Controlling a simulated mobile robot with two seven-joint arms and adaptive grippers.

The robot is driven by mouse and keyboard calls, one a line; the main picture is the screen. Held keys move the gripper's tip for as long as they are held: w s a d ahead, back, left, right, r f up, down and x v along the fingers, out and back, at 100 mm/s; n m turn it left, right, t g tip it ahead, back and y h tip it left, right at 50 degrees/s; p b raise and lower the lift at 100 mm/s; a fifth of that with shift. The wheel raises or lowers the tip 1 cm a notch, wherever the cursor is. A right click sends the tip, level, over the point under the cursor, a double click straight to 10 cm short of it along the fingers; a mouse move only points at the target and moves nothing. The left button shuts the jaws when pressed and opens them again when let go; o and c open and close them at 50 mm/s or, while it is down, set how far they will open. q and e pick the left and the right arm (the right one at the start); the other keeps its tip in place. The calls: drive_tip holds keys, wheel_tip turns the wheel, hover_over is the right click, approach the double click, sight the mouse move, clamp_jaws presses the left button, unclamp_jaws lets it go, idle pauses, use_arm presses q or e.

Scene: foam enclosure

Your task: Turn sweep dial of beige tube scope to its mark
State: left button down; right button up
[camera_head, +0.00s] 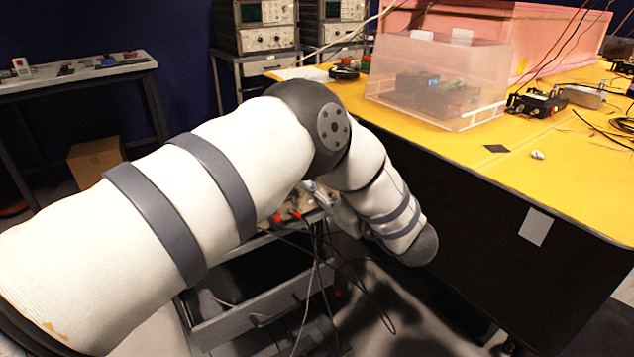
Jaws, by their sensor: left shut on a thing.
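My left arm crosses the view from the lower left and bends down at its elbow and wrist. My left gripper (325,196) is small in view, partly covered by my forearm, beside a beige instrument front (288,214) with red plugs on a cart. It is shut at that front, seemingly on the sweep dial. The dial, its mark and most of this instrument are hidden behind my arm, so I cannot read the dial's angle. My right gripper is not in view.
A yellow-topped bench (460,150) with dark sides stands close on the right, bearing a clear plastic box (440,90). Black cables (318,250) hang at the cart (255,310). Two instrument stacks (255,25) stand behind. A grey side table (75,75) is at left.

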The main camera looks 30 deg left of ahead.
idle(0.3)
use_arm(q)
drive_tip(key=c, duration=1.5)
unclamp_jaws()
